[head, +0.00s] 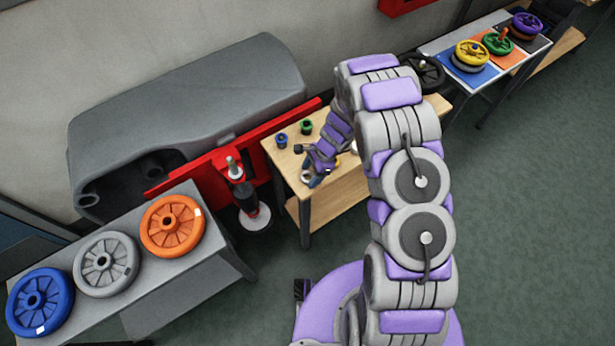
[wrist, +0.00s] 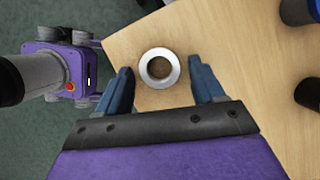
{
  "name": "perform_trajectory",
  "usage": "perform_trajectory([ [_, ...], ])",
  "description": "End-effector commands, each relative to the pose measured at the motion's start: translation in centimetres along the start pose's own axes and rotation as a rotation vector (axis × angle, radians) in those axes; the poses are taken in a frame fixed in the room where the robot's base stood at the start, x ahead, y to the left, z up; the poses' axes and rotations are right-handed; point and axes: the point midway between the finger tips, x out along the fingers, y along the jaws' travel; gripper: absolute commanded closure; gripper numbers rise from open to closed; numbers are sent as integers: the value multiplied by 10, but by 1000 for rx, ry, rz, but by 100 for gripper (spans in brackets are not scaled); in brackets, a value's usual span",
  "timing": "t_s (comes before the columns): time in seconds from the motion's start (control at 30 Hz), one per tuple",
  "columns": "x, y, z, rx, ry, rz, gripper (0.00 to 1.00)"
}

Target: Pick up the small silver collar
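The small silver collar (wrist: 174,68) is a ring lying on the wooden table (wrist: 230,45) near a corner in the wrist view. Wood shows through its hole. My gripper (wrist: 163,78) is open, with its blue fingers on either side of the collar and a gap to each. The collar is just beyond or level with the fingertips; its height below them is hard to tell. In the head view my gripper (head: 314,178) is low over the left front part of the wooden table (head: 285,160), and a small pale ring beside it is partly hidden.
Blue (head: 282,140) and green (head: 306,127) small parts stand at the back of the table. A dark cylinder (wrist: 309,93) is right of my gripper. A grey table (head: 180,270) with several wheels stands left.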

Motion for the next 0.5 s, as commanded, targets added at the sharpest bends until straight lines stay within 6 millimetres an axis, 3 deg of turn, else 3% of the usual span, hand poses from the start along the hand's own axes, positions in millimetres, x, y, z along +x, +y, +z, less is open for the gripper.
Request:
perform_trajectory([
  [0.07, 1, 1, 0, 1, 3, 2, 43],
  [0.5, 2, 0, 3, 0, 6, 3, 86],
])
